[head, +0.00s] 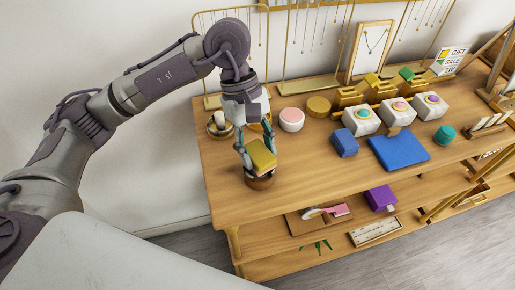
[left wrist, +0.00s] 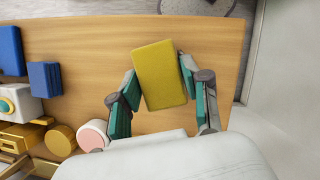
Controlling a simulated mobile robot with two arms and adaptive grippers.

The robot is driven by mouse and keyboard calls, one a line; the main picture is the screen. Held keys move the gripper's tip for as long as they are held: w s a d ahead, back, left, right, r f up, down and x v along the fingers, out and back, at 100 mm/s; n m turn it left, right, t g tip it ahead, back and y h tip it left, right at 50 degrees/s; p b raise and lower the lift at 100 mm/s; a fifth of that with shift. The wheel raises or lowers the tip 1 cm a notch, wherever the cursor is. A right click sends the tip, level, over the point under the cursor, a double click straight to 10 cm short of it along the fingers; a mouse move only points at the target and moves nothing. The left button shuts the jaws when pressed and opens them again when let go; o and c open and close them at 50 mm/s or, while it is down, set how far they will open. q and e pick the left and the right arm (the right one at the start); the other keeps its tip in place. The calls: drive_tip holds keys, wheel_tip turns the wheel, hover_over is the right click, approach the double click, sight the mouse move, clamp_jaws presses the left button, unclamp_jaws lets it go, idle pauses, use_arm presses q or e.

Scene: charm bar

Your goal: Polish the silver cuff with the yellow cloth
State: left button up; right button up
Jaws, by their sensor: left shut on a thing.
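My left gripper (head: 257,157) is shut on the yellow cloth (head: 262,153), which looks like a thick folded block. It holds the cloth over the left front part of the wooden table top (head: 225,180). In the left wrist view the cloth (left wrist: 160,76) sits between the two teal-padded fingers. A round brown object (head: 260,183) shows just below the cloth in the head view; I cannot tell whether they touch. I cannot make out the silver cuff for certain in either view. My right gripper is not in view.
A blue mat (head: 399,151) and a blue block (head: 344,143) lie to the right. White cushions with coloured rings (head: 362,120) stand behind them. A pink-topped round box (head: 291,119) and a gold round box (head: 318,106) stand behind the gripper. Necklace racks line the back.

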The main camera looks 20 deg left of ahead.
use_arm(q)
drive_tip(key=shift+f+b, duration=0.4)
drive_tip(key=shift+b, duration=0.15)
idle(0.9)
drive_tip(key=shift+w+d, duration=0.1)
drive_tip(key=shift+w+d+b, duration=0.35)
drive_tip(key=shift+w+b, duration=0.1)
drive_tip(key=shift+s+a, duration=0.1)
drive_tip(key=shift+s+a+f+b, duration=0.1)
drive_tip(key=shift+s+a+b, duration=0.3)
drive_tip(key=shift+s+a, duration=0.4)
drive_tip(key=shift+s, duration=0.25)
